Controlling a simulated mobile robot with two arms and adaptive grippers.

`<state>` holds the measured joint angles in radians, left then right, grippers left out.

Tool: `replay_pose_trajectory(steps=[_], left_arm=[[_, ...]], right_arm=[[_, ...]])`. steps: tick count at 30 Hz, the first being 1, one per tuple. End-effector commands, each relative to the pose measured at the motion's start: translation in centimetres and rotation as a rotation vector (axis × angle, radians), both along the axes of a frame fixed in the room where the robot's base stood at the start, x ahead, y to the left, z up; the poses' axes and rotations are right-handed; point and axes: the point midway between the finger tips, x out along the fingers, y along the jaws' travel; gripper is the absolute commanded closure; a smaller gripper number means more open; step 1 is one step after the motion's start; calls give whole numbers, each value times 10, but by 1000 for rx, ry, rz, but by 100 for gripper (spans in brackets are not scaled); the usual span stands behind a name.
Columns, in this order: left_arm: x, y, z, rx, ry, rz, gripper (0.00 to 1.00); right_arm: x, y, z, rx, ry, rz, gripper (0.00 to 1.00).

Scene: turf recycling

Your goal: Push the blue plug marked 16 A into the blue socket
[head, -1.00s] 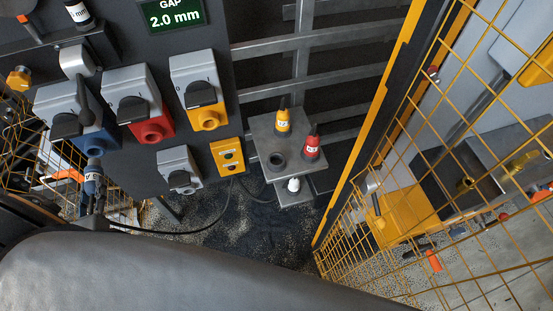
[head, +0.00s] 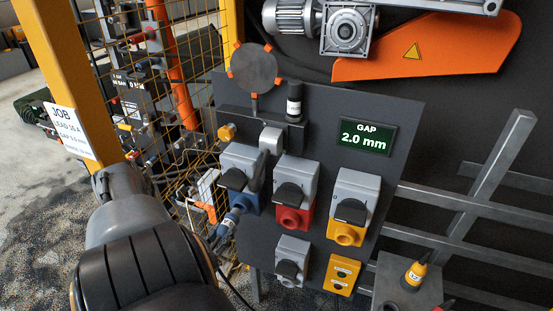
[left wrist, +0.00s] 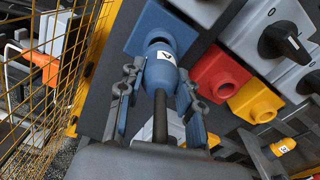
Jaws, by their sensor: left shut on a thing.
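The blue plug (left wrist: 161,72) is between the fingers of my left gripper (left wrist: 158,82), which is shut on it. Its white label shows only partly, and a dark cable runs back from it. The blue socket (left wrist: 137,38) is straight ahead of the plug, and the plug's front end is at its mouth. I cannot tell how deep it sits. In the head view, the plug (head: 230,219) points up at the blue socket (head: 246,201) on the dark panel, with my left gripper (head: 222,232) behind it, partly hidden by my arm. My right gripper is not in view.
A red socket (head: 292,218) and a yellow socket (head: 346,233) sit to the right on the panel. A display (head: 364,136) reads GAP 2.0 mm. A yellow mesh fence (left wrist: 60,80) stands close on the left. A yellow plug (head: 414,274) stands on a grey stand.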

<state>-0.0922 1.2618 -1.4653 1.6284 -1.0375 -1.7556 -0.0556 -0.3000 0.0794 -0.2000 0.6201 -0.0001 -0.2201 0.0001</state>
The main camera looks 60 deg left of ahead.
Motion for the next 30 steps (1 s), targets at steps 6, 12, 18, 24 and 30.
replay_pose_trajectory(steps=[6,12,18,24,30], left_arm=[[0,0,0,1,-1,0,100],[0,0,0,1,-1,0,100],[0,0,1,0,0,0,100],[0,0,0,0,-1,0,100],[0,0,0,1,-1,0,100]], right_arm=[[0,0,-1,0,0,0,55],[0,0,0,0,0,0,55],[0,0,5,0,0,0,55],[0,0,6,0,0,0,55],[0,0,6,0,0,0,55]])
